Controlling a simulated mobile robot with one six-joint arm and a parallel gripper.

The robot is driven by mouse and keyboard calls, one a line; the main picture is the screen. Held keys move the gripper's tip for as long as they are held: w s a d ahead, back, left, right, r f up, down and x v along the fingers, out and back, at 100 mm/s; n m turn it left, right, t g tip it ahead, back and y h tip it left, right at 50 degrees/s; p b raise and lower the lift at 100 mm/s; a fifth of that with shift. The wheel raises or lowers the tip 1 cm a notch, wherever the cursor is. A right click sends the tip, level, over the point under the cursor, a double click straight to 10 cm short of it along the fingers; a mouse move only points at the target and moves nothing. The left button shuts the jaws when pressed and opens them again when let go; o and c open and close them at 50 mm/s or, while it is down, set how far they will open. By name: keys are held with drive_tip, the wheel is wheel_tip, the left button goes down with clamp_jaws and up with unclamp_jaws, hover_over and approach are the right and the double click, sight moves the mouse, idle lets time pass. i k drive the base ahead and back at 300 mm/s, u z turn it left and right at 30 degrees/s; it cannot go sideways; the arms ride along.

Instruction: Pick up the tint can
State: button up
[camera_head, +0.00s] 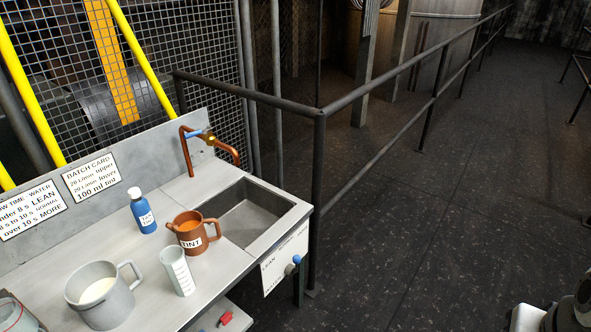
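The tint can (194,237) is a brown can with two side handles and a white label reading TINT. It stands upright on the grey worktop (218,268), just left of the sink, with orange contents showing inside. Nothing holds it. My gripper does not show. A white and dark part at the lower right corner may be my arm, and the tint can is well away from it.
A clear measuring cup (178,273) stands close in front of the can, and a blue bottle (144,215) behind left. A grey jug (100,299) with pale liquid stands front left. The sink (250,218) and copper tap (187,152) are right and behind. Railings (317,190) border the open floor.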

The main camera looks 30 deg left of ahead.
sight(188, 227)
drive_tip(key=u, duration=0.75)
drive_tip(key=i, duration=1.3)
drive_tip(key=u, duration=1)
drive_tip(key=k, duration=0.7)
drive_tip(key=u, duration=0.15)
drive_tip(key=i, duration=0.8)
drive_tip(key=z, duration=0.1)
